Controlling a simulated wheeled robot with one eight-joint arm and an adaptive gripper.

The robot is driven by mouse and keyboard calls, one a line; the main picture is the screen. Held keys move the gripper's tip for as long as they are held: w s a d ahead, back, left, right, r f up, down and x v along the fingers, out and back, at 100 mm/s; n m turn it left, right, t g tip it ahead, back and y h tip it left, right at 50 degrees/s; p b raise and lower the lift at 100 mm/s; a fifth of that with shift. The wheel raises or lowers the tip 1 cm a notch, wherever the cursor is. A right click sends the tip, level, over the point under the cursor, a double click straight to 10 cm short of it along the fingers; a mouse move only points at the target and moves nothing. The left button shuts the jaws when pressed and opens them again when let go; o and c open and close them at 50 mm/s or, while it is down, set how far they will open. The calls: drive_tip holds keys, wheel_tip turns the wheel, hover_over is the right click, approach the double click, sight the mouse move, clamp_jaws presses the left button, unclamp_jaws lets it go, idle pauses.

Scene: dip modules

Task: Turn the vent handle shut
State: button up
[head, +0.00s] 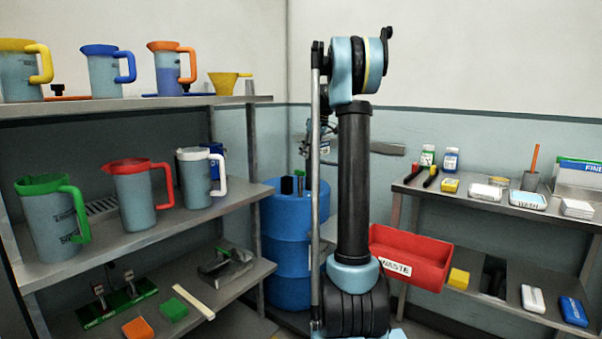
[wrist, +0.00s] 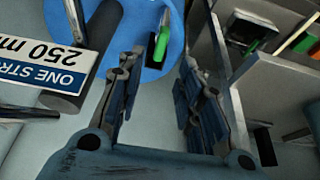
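The blue drum (head: 289,240) stands behind my arm. On its top are a black block (head: 287,185) and a small upright green piece (head: 301,181), which looks like the vent handle. In the wrist view the green handle (wrist: 162,45) shows on the blue drum top (wrist: 178,42), beside the black part (wrist: 152,46). My gripper (wrist: 160,65) is open and empty; the handle appears between its fingers but beyond the tips, apart from them. In the head view my gripper is mostly hidden behind my arm. I cannot tell the handle's exact angle.
A dark cylinder (wrist: 100,28) and a "ONE STROKE 250 ml" sign (wrist: 60,50) sit close left of the fingers in the wrist view. A shelf of jugs (head: 140,235) stands left. A red WASTE bin (head: 412,257) and a bench (head: 480,205) are right.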

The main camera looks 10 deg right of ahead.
sight(300, 173)
drive_tip(key=x, duration=1)
clamp_jaws()
